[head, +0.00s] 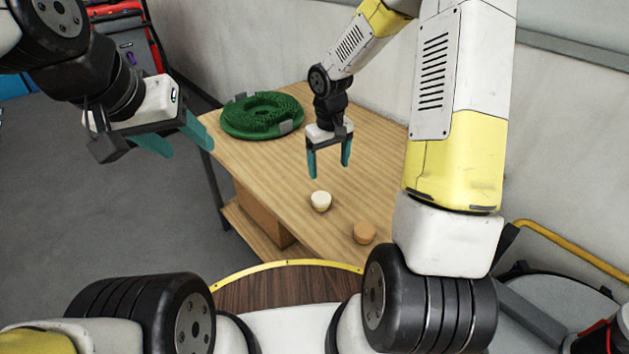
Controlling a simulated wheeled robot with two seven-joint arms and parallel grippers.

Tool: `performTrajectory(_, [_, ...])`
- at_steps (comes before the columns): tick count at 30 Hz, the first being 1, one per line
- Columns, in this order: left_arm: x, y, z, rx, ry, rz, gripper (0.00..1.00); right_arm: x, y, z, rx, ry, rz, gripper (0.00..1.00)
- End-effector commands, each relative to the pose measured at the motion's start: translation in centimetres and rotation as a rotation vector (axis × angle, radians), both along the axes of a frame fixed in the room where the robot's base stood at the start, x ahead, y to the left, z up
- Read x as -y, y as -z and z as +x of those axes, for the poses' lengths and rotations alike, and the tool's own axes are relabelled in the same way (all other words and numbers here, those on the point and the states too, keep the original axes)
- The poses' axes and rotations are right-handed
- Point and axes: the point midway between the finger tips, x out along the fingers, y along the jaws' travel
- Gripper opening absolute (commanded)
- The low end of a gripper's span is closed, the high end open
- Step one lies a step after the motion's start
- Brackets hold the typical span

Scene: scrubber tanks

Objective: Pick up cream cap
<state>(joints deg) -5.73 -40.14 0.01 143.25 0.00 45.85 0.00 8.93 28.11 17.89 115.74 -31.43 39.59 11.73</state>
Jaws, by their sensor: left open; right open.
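The cream cap (320,201) sits on the wooden table (365,130), near its front left edge. My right gripper (328,174) has teal fingers and points down, open and empty. Its fingertips are just above and behind the cap, apart from it in the picture. My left gripper (185,147) is open and empty, off the table's left edge, with its teal fingers pointing to the right.
An orange-tan cap (364,233) stands on the table to the right and nearer than the cream cap. A green round brush pad (262,115) lies at the table's far left. A wall is behind. A yellow rail (575,247) runs at right.

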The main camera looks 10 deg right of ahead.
Motion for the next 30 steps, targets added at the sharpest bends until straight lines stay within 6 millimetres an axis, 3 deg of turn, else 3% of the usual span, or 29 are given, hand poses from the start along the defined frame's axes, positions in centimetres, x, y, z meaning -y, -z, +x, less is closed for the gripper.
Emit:
performTrajectory(1, [0.0,0.0,0.0,0.000,0.000,0.000,0.55,-0.3,1.8,0.4,-0.021,-0.009,0.008,0.79])
performTrajectory(6, [0.0,0.0,0.0,0.000,0.000,0.000,0.55,-1.1,5.1,1.1,-0.052,-0.029,0.023,0.79])
performTrajectory(17, [0.0,0.0,0.0,0.000,0.000,0.000,0.55,-1.5,8.9,1.2,-0.060,-0.036,0.028,0.79])
performTrajectory(24, [0.0,0.0,0.0,0.000,0.000,0.000,0.55,-1.8,12.4,1.1,-0.062,-0.036,0.027,0.79])
performTrajectory(30, [0.0,0.0,0.0,0.000,0.000,0.000,0.55,-1.8,13.8,1.2,-0.058,-0.036,0.027,0.79])
